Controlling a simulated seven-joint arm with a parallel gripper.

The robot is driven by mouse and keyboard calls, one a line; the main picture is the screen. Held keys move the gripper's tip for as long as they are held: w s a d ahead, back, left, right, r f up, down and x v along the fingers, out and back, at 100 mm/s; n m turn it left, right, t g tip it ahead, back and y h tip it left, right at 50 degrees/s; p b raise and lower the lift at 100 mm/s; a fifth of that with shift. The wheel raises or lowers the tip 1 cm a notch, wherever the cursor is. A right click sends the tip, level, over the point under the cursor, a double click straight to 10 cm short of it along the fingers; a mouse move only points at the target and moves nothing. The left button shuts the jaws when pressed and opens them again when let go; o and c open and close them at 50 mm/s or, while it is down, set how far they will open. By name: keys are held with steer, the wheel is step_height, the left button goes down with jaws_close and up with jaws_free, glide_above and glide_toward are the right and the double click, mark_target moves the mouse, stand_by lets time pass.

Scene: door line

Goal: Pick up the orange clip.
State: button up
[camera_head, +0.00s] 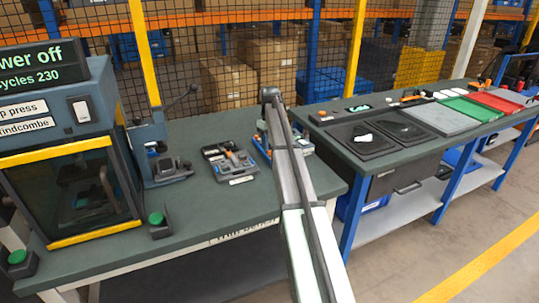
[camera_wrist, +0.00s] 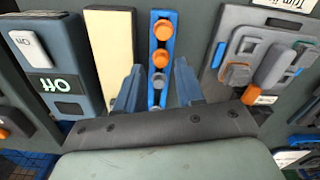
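I cannot tell for certain which orange piece is the clip. My gripper (camera_wrist: 158,66) is open, its two dark blue fingers apart on either side of the rack's near part in this view. Nothing shows gripped, and the height gap is unclear. In the head view my arm hides the fingers; a blue edge (camera_head: 261,149) shows left of it, probably the rack.
A grey tool tray (camera_wrist: 217,55) with orange-handled tools lies right of the rack; the head view shows it on the green bench (camera_head: 205,205). A cream block (camera_wrist: 110,50) and a dark labelled box (camera_wrist: 60,65) stand close at left. A press (camera_head: 75,170) stands farther left.

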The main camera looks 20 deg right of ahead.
mark_target(269, 154)
steer(key=shift+f, duration=1.6)
steer(key=shift+c, duration=0.2)
jaws_close()
